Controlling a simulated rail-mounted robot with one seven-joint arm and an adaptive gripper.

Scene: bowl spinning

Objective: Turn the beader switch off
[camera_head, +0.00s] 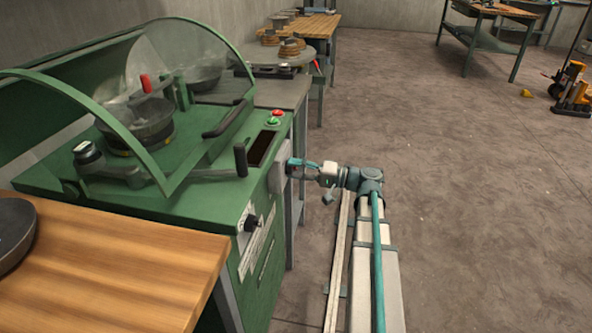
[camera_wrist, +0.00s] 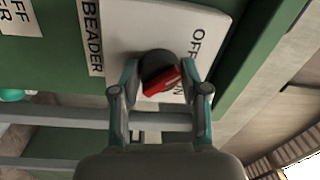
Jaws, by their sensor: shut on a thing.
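The beader switch (camera_wrist: 162,82) is a round black knob with a red handle, mounted on a white plate (camera_wrist: 122,28). The plate carries the words OFF and ON, and a BEADER label is beside it. The ON label is partly covered by the handle and a finger. The red handle lies aslant; I cannot tell which word it points to. My gripper (camera_wrist: 160,92) is shut on the switch, with one finger on each side of the knob. In the head view my gripper (camera_head: 297,164) reaches left to the green machine's front, and the knob is largely hidden.
The green machine (camera_head: 205,208) has a clear curved guard, a dark lever (camera_head: 240,160), red and green buttons (camera_head: 275,117) and another knob (camera_head: 251,223) lower on its front. A wooden table (camera_head: 125,262) stands at near left. Open floor (camera_head: 460,180) lies to the right.

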